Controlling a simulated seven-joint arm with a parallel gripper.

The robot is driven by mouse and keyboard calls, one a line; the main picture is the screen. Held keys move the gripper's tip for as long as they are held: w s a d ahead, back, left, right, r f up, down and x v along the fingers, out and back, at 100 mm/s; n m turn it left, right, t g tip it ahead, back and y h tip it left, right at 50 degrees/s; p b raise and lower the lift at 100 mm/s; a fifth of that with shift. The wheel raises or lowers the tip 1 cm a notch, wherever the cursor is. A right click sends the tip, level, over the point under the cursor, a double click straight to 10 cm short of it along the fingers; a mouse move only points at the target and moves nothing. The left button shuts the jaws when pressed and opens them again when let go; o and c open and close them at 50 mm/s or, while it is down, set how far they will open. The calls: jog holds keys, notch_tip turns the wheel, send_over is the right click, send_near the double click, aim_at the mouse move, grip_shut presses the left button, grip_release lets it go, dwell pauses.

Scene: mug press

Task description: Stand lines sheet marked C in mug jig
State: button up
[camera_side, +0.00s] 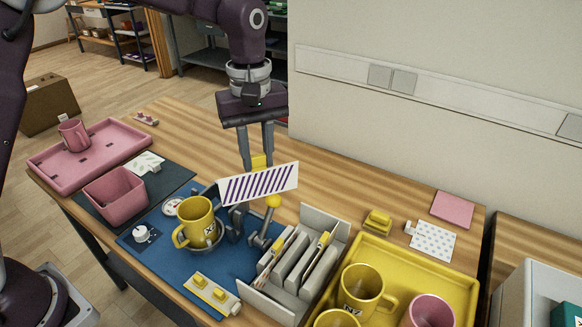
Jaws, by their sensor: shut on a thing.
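My gripper (259,160) points down and is shut on the yellow tab of the lines sheet (258,185). The sheet is a white panel with purple diagonal stripes, held upright and slightly tilted in the picture; no letter C can be made out on it. The mug jig (236,222) is grey and stands on a blue mat, below and left of the sheet. A yellow mug (197,222) with a dark mark sits in the jig's round seat. The sheet hides part of the jig; I cannot tell whether they touch. A lever with a yellow knob (273,201) stands beside it.
A grey slotted rack (341,222) holding upright sheets stands right of the mat. A yellow tray (452,272) with mugs is at the right. A pink tray (45,158) and pink bin (115,196) are at the left. A dotted sheet (433,241) lies near the wall.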

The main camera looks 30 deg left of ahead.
jog(key=s+a+f+m, duration=0.2)
jog(key=a+f+m, duration=0.1)
jog(key=a+m, duration=0.9)
notch_tip(320, 180, down, 8)
jog(key=a+n, duration=0.1)
jog(key=shift+a+g, duration=0.3)
jog(key=shift+g, duration=0.1)
jog(key=o, duration=1.1)
jog(key=shift+c, duration=0.2)
jog(key=shift+o, duration=0.5)
jog(key=o, duration=0.5)
jog(key=shift+o, duration=0.2)
jog(key=shift+r, duration=0.1)
